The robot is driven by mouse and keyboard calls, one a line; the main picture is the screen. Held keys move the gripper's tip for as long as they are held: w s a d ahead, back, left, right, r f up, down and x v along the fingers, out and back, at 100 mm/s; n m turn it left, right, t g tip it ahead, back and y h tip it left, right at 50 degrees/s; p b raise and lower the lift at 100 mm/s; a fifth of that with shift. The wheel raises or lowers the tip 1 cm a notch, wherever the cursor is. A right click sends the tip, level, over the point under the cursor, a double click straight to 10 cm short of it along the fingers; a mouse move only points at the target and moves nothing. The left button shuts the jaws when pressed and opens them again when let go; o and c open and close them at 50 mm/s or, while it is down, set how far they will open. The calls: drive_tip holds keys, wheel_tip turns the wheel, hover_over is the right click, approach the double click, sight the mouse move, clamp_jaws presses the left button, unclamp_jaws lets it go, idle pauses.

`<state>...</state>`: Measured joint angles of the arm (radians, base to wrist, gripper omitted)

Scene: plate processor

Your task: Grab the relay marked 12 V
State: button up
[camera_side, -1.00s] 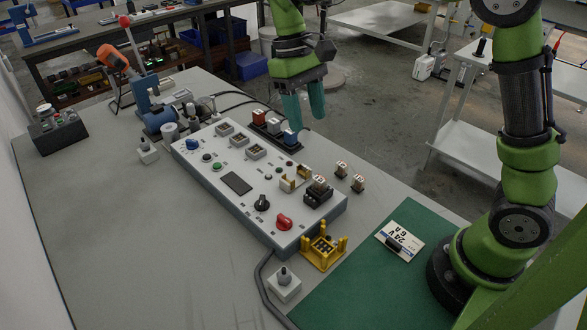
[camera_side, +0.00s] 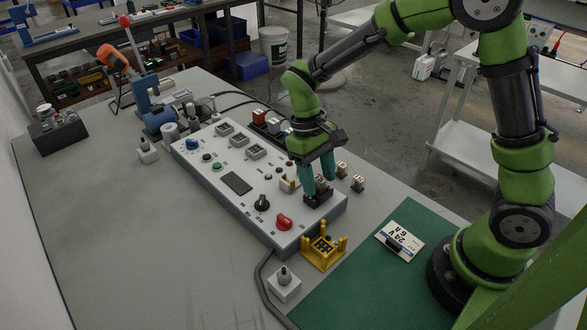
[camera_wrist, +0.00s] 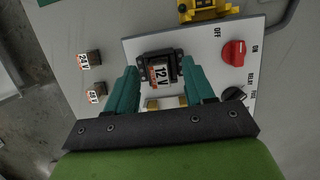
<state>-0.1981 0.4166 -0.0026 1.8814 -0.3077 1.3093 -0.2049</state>
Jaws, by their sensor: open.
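The relay marked 12 V (camera_wrist: 159,73) sits in a black socket (camera_wrist: 171,55) near the end of the control panel (camera_side: 233,179). It has an orange stripe and a white label. In the side view it is mostly hidden behind my fingers. My gripper (camera_side: 320,192) is low over that socket, its teal fingers pointing down. In the wrist view my gripper (camera_wrist: 163,88) is open, with one finger to each side of the relay. I cannot tell whether either finger touches it.
Two loose relays, marked 24 V (camera_wrist: 89,61) and 48 V (camera_wrist: 97,93), stand on the table beside the panel. A yellow holder (camera_side: 323,250), red knob (camera_side: 284,222) and black knob (camera_side: 262,203) are near. A 24 V 6 A card (camera_side: 399,241) lies on the green mat (camera_side: 345,292).

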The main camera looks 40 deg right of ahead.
drive_tip(key=shift+f, duration=0.1)
drive_tip(key=shift+c, duration=0.3)
clamp_jaws()
